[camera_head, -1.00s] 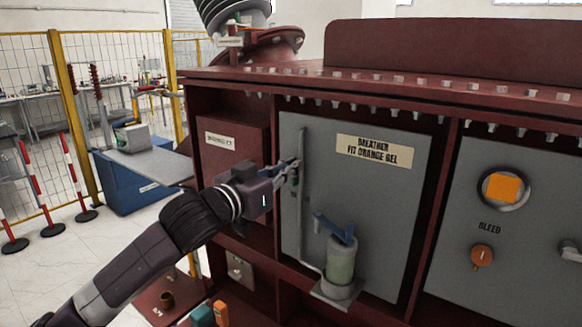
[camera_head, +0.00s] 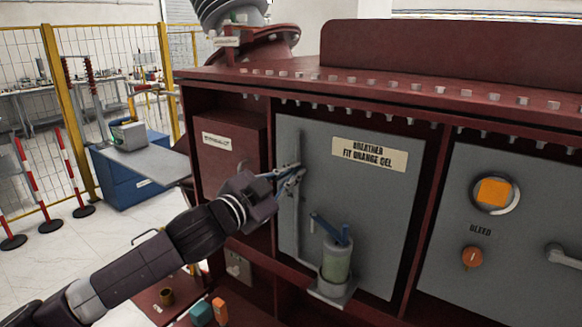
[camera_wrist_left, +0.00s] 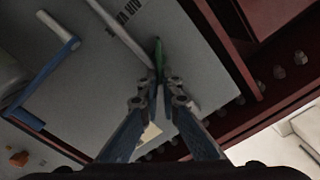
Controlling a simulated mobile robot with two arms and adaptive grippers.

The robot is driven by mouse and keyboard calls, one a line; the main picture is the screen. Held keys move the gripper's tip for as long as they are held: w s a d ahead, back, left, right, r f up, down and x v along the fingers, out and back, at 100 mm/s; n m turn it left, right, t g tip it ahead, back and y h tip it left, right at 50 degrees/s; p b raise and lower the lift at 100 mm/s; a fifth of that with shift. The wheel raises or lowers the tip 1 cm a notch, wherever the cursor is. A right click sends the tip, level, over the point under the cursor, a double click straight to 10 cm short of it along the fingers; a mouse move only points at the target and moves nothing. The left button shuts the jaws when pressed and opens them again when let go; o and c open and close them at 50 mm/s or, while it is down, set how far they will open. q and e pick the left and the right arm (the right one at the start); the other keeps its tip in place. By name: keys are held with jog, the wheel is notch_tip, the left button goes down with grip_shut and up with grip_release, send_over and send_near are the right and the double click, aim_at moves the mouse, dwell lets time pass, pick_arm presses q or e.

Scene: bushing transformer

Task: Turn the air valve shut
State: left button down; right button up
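A thin grey pipe (camera_head: 297,145) runs down the grey breather panel. The air valve appears to be the small green lever (camera_wrist_left: 159,54) on this pipe; it shows in the left wrist view at an angle to the pipe. My left gripper (camera_head: 298,172) is at the pipe, above the breather cup. In the left wrist view its blue fingertips (camera_wrist_left: 161,78) are close together around the lever's near end and look shut on it. In the head view the gripper hides the lever. My right gripper is in neither view.
A clear breather cup (camera_head: 336,262) with a blue bracket (camera_head: 329,229) stands below right of my gripper. The red frame (camera_head: 433,215) borders the panel. An orange bleed knob (camera_head: 472,258) is farther right. Teal and orange items (camera_head: 201,313) lie low in front.

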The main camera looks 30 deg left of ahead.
pick_arm(q)
jog(key=shift+s+d+f+m+p, duration=0.15)
jog(key=shift+f+m+p, duration=0.2)
jog(key=shift+m, duration=1.3)
jog(key=shift+w+d+f+m+p, duration=0.15)
jog(key=shift+f+m+p, duration=0.25)
jog(key=shift+m, duration=1.3)
jog(key=shift+s+d+f+m+p, duration=0.15)
jog(key=shift+m+p, duration=0.3)
jog(key=shift+m, duration=1.2)
jog(key=shift+f, duration=0.1)
jog(key=c, duration=2.2)
grip_release()
jog(key=shift+o, duration=0.2)
